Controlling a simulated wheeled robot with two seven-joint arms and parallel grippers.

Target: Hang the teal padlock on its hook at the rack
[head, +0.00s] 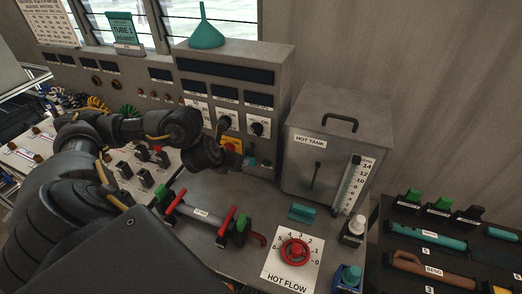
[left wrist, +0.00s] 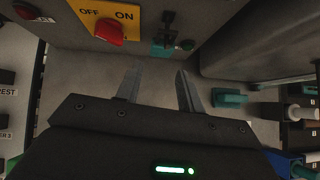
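A small teal block (head: 302,212) lies on the bench in front of the hot tank; it also shows in the left wrist view (left wrist: 230,97), right of the fingers. A second teal piece (left wrist: 163,49) sits low on the panel under a black lever. I cannot tell which of the two is the padlock, as no shackle is clear. My left gripper (left wrist: 156,88) is open and empty, in front of the panel near the yellow OFF/ON switch (left wrist: 108,25). Its fingers are hard to make out in the head view. My right gripper is not in view. No hook is clearly visible.
The hot tank (head: 335,140) stands right of the panel. A bar with red clamps (head: 202,212) lies on the bench, near the red hot flow knob (head: 294,252). A dark tray (head: 388,225) with tools is at the right. A teal funnel (head: 206,36) stands on the cabinet.

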